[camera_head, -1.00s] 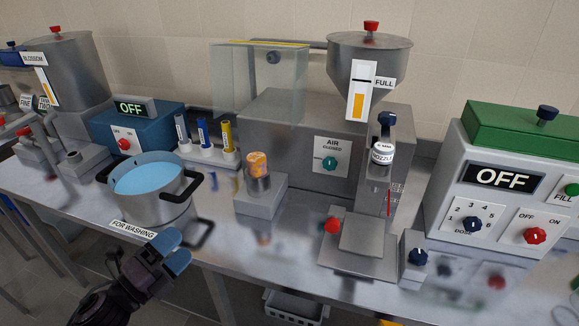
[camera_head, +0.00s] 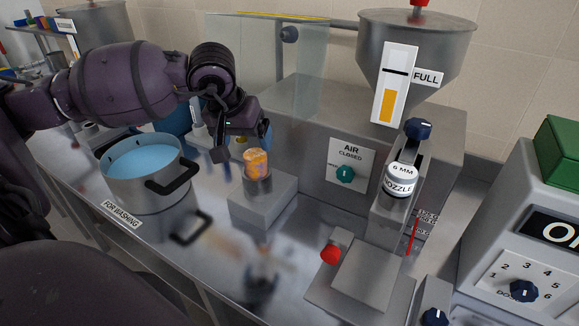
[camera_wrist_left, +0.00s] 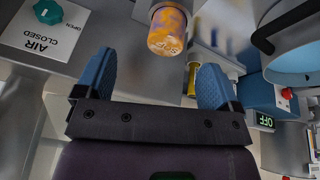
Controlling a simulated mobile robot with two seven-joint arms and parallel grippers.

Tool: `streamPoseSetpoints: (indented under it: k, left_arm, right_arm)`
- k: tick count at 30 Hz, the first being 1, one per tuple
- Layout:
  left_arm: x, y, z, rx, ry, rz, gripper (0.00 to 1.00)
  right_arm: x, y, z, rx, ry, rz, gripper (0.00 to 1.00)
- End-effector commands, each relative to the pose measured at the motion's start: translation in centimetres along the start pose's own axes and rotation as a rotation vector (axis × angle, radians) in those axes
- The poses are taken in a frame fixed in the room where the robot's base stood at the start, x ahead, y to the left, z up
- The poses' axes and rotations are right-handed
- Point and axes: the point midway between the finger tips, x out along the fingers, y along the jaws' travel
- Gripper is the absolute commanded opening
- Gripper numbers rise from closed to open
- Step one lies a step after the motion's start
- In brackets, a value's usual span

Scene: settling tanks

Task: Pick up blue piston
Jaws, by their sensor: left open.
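My left gripper (camera_head: 243,148) is open, its jaws just behind and above the orange-topped cylinder (camera_head: 257,163) on the steel block. In the left wrist view the blue fingers (camera_wrist_left: 155,60) are spread with nothing between them, and the orange cylinder (camera_wrist_left: 167,28) lies beyond them. The piston rack (camera_head: 201,139) is mostly covered by my arm in the head view; a grey piston (camera_head: 196,111) shows at its left. A yellow piston (camera_wrist_left: 225,76) shows in the wrist view beside the right finger. I cannot make out the blue piston in either view. My right gripper is out of view.
A steel pot of blue water (camera_head: 150,185) stands left at the counter's edge. The steel filling machine (camera_head: 310,130) with a nozzle (camera_head: 400,178) stands right of the block. A clear guard (camera_head: 265,60) rises behind my gripper.

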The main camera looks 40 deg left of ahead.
Motion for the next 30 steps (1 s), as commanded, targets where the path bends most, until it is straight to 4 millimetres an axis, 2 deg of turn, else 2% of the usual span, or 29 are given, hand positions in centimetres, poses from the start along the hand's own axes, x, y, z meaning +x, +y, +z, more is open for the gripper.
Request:
streamPoseSetpoints:
  k: [3,5,15,23,30]
  left_arm:
    - [-0.8,-1.0,-1.0,0.063,0.049,-0.072,0.88]
    - [-0.6,-1.1,-1.2,0.073,0.057,-0.083,0.88]
    - [3.8,-1.5,-1.5,0.071,0.056,-0.082,0.88]
    - [5.2,-1.6,-1.6,0.069,0.055,-0.080,0.88]
    - [8.2,-1.9,-1.9,0.069,0.054,-0.078,0.88]
  right_arm:
    - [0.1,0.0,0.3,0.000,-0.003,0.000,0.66]
    - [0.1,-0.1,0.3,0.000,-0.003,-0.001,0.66]
    - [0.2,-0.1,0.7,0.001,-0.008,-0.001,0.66]
    - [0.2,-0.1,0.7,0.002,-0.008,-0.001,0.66]
    - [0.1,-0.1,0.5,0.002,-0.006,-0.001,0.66]
